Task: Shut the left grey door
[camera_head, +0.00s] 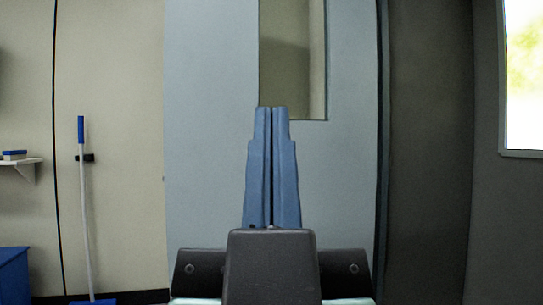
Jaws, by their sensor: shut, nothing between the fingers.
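A grey-blue door panel (213,140) with a tall glass pane (290,60) fills the middle of the view. I take it to be the left grey door, though I cannot tell for sure. No handle shows on it. My gripper (269,112) is centred in front of the panel, its blue fingers together and pointing up in the picture, with nothing between them. The fingertips overlap the lower part of the pane; I cannot tell whether they touch the door. My gripper's dark body hides the lower middle of the panel.
A blue-and-white broom (84,200) stands against the beige wall at left. A small shelf (20,161) and a blue cabinet (14,274) are at the far left edge. A dark grey wall (430,150) and a bright window (523,75) are at right.

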